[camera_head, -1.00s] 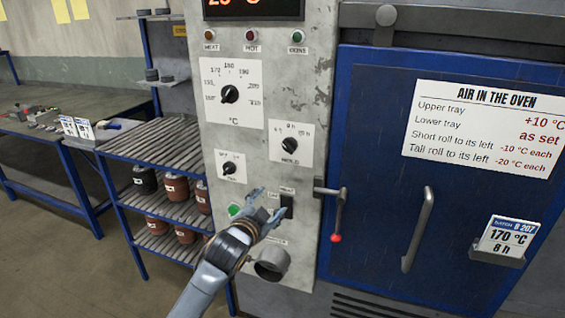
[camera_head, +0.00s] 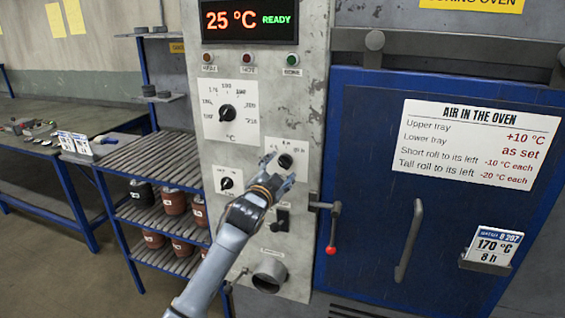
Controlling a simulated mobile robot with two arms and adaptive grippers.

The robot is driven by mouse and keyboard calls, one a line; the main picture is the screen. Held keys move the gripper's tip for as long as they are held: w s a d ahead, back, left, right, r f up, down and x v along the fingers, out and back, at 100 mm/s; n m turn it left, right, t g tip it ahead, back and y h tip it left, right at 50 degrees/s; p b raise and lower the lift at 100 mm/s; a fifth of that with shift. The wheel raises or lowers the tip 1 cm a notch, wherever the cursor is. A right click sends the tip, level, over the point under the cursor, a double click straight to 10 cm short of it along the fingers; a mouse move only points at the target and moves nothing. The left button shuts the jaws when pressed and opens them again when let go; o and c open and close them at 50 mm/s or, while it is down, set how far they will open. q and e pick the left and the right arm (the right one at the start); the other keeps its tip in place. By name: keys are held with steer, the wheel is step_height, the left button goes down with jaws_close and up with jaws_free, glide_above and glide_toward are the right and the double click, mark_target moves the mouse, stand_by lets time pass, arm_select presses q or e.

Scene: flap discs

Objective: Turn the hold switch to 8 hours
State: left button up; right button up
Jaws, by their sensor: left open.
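The hold switch (camera_head: 286,161) is a black round knob on a white plate at the middle right of the grey control panel (camera_head: 305,95). My left gripper (camera_head: 277,166) is open, with its fingertips up at the knob, over the lower left of its plate. It hides part of the plate and its markings; I cannot tell whether the fingers touch the knob. The knob's pointer direction is too small to read. A batch card (camera_head: 494,244) on the oven door reads 170 °C and 8 h. My right gripper is not in view.
A temperature knob (camera_head: 227,114) is above left and a smaller knob (camera_head: 227,184) is left of the gripper. A black switch (camera_head: 282,220) and a round pipe (camera_head: 269,273) are below. A red-tipped lever (camera_head: 332,230) is to the right. The display (camera_head: 249,20) reads 25 °C READY.

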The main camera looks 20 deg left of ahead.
arm_select(q)
steer(key=shift+w, duration=1.05)
steer(key=c, duration=1.1)
steer(key=shift+c, duration=0.2)
steer(key=shift+m+p, duration=0.3)
steer(key=m+p, duration=0.1)
steer(key=m, duration=0.2)
steer(key=shift+f+m+p, duration=0.15)
steer(key=shift+m+p, duration=0.75)
steer(key=shift+m, duration=1.6)
steer(key=shift+d, duration=0.1)
